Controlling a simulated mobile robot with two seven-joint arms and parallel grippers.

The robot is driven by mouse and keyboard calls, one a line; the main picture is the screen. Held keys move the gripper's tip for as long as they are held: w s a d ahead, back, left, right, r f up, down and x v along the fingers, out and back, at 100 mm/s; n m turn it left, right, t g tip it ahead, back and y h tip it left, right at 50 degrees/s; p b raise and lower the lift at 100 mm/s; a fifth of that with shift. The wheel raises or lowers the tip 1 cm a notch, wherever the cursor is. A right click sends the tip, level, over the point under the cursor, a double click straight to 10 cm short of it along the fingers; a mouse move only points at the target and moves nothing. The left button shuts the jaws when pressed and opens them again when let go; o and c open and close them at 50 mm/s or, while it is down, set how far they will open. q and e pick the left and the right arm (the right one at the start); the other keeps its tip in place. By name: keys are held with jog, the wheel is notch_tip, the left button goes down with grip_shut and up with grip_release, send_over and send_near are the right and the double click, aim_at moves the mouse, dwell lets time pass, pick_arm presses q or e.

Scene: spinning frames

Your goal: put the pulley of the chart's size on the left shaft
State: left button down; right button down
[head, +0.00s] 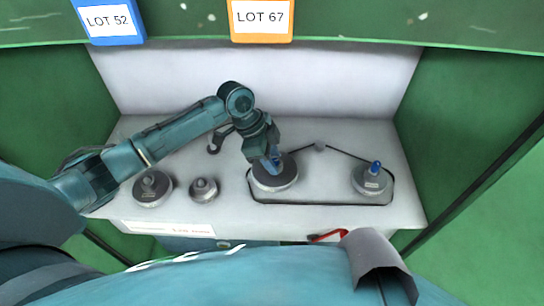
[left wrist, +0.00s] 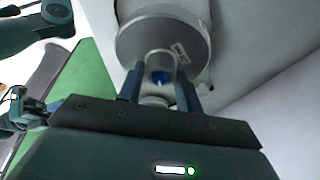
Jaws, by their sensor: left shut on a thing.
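My left gripper (head: 272,163) is shut on the hub of a large grey pulley (head: 277,183) at the left shaft's place. In the left wrist view the pulley's wide disc (left wrist: 135,45) lies beyond the fingers (left wrist: 160,88). A blue tip (left wrist: 158,77) shows inside the hub, so the pulley appears to be around the left shaft. I cannot tell whether it is fully down. A smaller pulley (head: 370,181) sits on the right shaft, whose blue tip (head: 375,167) stands above it. The white strip (head: 168,228) on the front edge may be the chart; its print is unreadable.
Two loose pulleys, a larger one (head: 152,190) and a smaller one (head: 204,190), stand at the left of the bench (head: 225,212). A dark belt (head: 322,203) runs around the shaft area, past a small grey post (head: 320,147). Green walls (head: 460,120) flank the bench. A red part (head: 328,236) is at the front.

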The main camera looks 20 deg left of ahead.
pick_arm(q)
jog(key=shift+f, duration=0.15)
jog(key=shift+f+b, duration=0.5)
jog(key=shift+f, duration=0.5)
jog(key=shift+c, duration=1.5)
grip_release()
